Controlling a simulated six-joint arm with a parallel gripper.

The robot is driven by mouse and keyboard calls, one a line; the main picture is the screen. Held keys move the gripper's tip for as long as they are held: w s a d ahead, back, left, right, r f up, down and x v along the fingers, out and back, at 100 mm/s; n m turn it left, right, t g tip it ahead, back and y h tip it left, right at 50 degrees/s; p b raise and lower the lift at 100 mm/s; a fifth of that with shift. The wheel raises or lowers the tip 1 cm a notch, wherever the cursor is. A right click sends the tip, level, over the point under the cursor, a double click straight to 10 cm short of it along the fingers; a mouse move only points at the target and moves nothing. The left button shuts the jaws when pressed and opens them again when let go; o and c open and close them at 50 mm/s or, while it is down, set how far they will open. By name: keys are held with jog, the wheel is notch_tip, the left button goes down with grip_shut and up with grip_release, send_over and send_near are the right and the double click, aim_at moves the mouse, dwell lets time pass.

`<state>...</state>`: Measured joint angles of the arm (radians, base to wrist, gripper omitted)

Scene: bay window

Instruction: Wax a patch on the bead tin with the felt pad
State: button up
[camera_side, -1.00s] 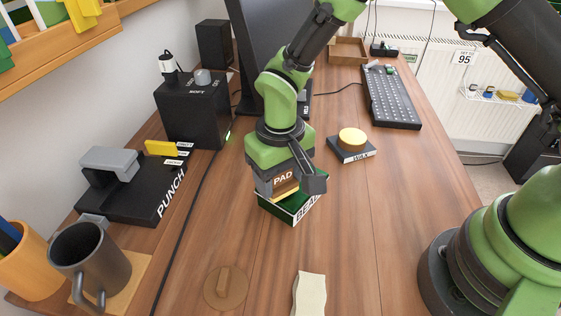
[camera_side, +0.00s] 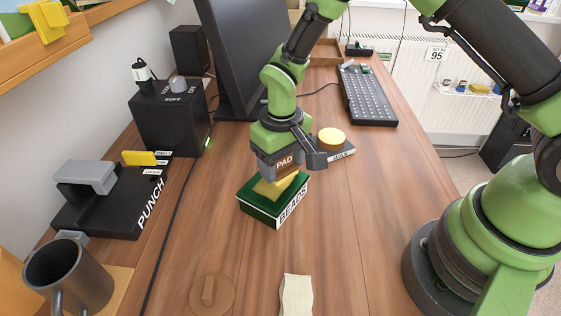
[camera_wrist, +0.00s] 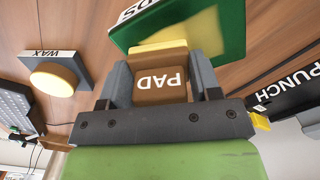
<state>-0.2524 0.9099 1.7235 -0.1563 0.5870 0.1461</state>
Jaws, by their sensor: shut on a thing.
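The bead tin (camera_side: 262,213) is a dark green box with a white "BEADS" label, standing on the desk. A yellow patch (camera_side: 268,189) lies on its lid, partly hidden by the pad. My gripper (camera_side: 287,164) is shut on the brown felt pad (camera_side: 285,161), marked "PAD", over the tin's back part. In the wrist view the pad (camera_wrist: 160,84) sits between the fingers, its yellow felt edge facing the tin (camera_wrist: 232,30). I cannot tell whether the felt touches the lid. The round yellow wax (camera_side: 331,136) sits on a dark base marked "WAX", behind and right of the tin.
A black punch (camera_side: 108,212) and a dark mug (camera_side: 68,277) stand at left. A black box (camera_side: 170,122), monitor (camera_side: 240,60) and keyboard (camera_side: 367,95) are behind. A wooden disc (camera_side: 212,294) and pale strip (camera_side: 296,295) lie in front. Desk right of the tin is clear.

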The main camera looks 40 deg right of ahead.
aim_at(262, 196)
jog(key=shift+s+a, duration=0.3)
jog(key=shift+a, duration=0.7)
jog(key=shift+s+a, duration=0.25)
jog(key=shift+a, duration=0.8)
jog(key=shift+s+a, duration=0.3)
jog(key=shift+a, duration=0.7)
notch_tip(262, 196, up, 8)
jog(key=shift+r, duration=0.15)
